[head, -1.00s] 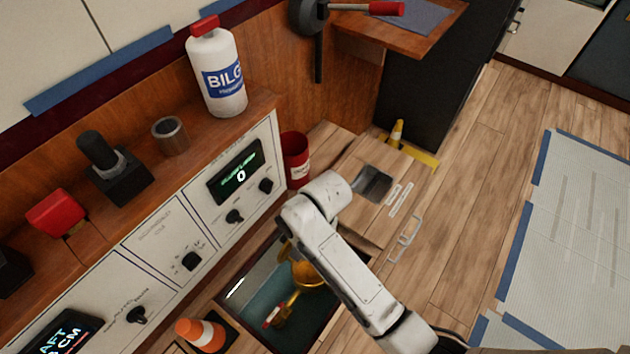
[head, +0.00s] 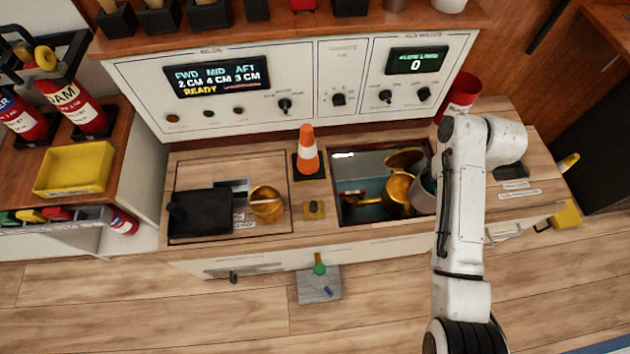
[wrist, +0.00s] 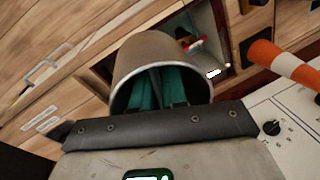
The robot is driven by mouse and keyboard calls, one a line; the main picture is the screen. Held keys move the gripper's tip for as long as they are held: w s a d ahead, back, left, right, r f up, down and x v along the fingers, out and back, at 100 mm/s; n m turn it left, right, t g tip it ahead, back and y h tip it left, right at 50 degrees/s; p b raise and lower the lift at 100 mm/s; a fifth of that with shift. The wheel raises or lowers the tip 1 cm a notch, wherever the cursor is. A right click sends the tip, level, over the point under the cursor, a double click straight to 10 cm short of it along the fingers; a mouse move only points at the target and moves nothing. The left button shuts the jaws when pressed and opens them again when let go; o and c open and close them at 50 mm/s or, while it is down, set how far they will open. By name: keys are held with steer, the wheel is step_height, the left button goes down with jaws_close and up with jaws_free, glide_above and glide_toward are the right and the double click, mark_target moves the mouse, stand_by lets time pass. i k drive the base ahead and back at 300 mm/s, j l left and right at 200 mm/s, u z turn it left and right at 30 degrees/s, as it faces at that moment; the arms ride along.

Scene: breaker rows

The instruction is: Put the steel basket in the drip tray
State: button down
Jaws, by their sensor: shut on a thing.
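The steel basket (wrist: 160,55), a grey round cup shape, is held at my gripper (wrist: 160,88) in the wrist view, with teal fingers showing in its mouth. My gripper is shut on it. In the head view the basket (head: 426,192) is mostly hidden by my arm, over the right part of the open well in the counter. A shallow yellow tray (head: 76,168) on the left side counter looks like the drip tray; it appears empty.
The open well (head: 362,210) holds brass pieces (head: 399,190) and a red-handled item. An orange cone (head: 307,150) stands left of the well. A black box (head: 200,213) and a brass cup (head: 266,204) sit further left.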

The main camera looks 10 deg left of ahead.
mark_target(202, 215)
steer(key=u, duration=0.4)
steer(key=k+u, duration=0.15)
steer(key=u, duration=0.2)
steer(key=j+u, duration=0.1)
steer(key=u, duration=0.3)
steer(key=i+l+u, duration=0.1)
steer(key=l+u, duration=0.3)
steer(key=i+l+u, duration=0.1)
steer(key=l+u, duration=0.7)
steer(key=j, duration=0.1)
